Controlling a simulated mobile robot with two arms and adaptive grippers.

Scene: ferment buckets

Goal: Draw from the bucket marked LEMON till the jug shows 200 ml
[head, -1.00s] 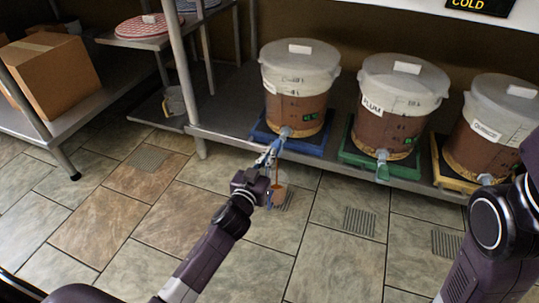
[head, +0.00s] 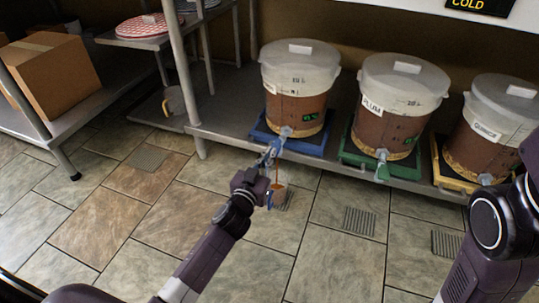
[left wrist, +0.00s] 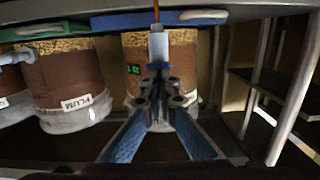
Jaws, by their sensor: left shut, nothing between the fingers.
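The leftmost bucket (head: 295,100) holds brown liquid and stands on a blue tray (head: 312,150). Its label (head: 267,88) is turned away; only its end, like an N, shows. My left gripper (head: 272,150) is shut and empty, its fingertips at this bucket's tap (head: 285,132). In the left wrist view the fingers (left wrist: 160,72) point at the pale tap (left wrist: 158,45); whether they touch it is unclear. An orange-brown stream (left wrist: 156,10) runs from the tap. A small clear jug (head: 281,187) with orange liquid stands below, partly behind my wrist; its marks are unreadable. My right gripper is out of view.
The PLUM bucket (head: 400,100) stands on a green tray (head: 350,155). Another labelled bucket (head: 495,125) stands on a yellow tray (head: 450,178). A cardboard box (head: 55,75) sits on the left shelf. The tiled floor in front is clear, with drain grates (head: 360,221).

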